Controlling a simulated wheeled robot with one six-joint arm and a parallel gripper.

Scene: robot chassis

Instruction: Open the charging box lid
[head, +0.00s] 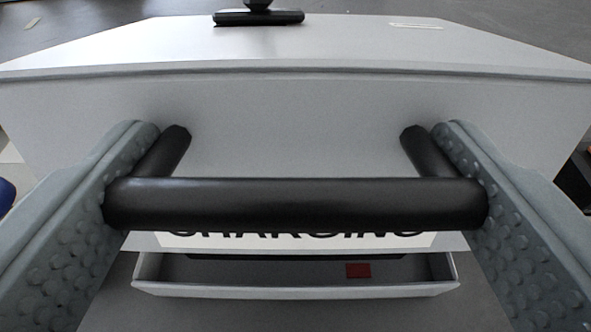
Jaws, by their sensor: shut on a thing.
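The charging box (295,115) is a large light grey box filling the middle of the head view. A black bar handle (295,203) stands out from its front face on two posts. My gripper (297,205) has one grey studded finger at each end of the handle, and the fingers are shut on it. The box lid (330,45) is the pale top surface, and a dark seam runs below its front edge. A white label with black letters reading "CHARGING" is partly hidden behind the handle.
A shallow white tray (295,291) with a small red patch (358,271) projects below the label. A black fixture (258,17) sits at the back of the box top. Grey floor shows behind. A blue object (6,196) is at the left edge.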

